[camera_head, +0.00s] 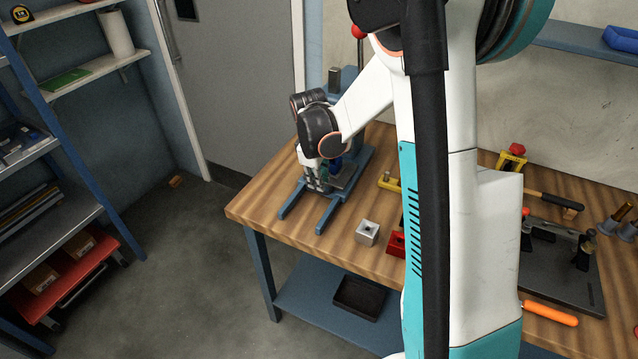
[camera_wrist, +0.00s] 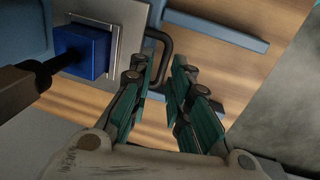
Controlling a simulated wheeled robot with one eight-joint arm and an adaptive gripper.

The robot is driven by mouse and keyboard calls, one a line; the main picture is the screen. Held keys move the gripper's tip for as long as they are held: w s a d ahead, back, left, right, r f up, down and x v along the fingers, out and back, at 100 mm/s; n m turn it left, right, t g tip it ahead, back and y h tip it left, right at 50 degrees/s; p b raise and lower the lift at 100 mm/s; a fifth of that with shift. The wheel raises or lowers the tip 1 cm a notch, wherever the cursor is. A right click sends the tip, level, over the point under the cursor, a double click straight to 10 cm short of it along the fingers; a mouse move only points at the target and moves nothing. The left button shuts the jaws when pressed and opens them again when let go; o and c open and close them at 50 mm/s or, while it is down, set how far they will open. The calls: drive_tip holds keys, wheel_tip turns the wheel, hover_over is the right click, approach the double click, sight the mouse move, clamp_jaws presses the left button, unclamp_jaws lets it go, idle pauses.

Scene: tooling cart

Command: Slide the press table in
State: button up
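The press table (camera_wrist: 122,22) is a flat grey plate in the wrist view, with a blue block (camera_wrist: 82,50) on it. A black U-shaped handle (camera_wrist: 167,50) sticks out from its right edge. My gripper (camera_wrist: 160,64) is open, with green-padded fingers. The handle's outer bar shows between the two fingertips, with a gap beside it; I cannot tell any contact. In the head view my gripper (camera_head: 318,184) points down at the front of the blue press (camera_head: 364,160), above its base legs. My wrist hides most of the table and the handle there.
A dark press ram (camera_wrist: 22,84) reaches the blue block from the left. On the wooden bench (camera_head: 285,236), a metal cube (camera_head: 367,232) and a red block (camera_head: 397,245) lie right of the press.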

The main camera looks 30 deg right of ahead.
wheel_tip(320, 180, up, 9)
drive_tip(key=s+a, duration=0.1)
drive_tip(key=shift+a, duration=0.15)
idle(0.5)
drive_tip(key=s+a+r+m+t, duration=0.2)
drive_tip(key=s+a, duration=0.1)
drive_tip(key=s, duration=0.4)
drive_tip(key=s+a+r+m+t+y, duration=0.1)
drive_tip(key=s+a+r+m+t, duration=0.1)
drive_tip(key=s, duration=0.6)
drive_tip(key=s+a+r+m+t, duration=0.2)
drive_tip(key=s+a+r+m, duration=0.1)
drive_tip(key=s+a, duration=0.2)
drive_tip(key=shift+s+a+r+y, duration=0.2)
drive_tip(key=shift+s+a+y, duration=0.15)
drive_tip(key=shift+s, duration=0.85)
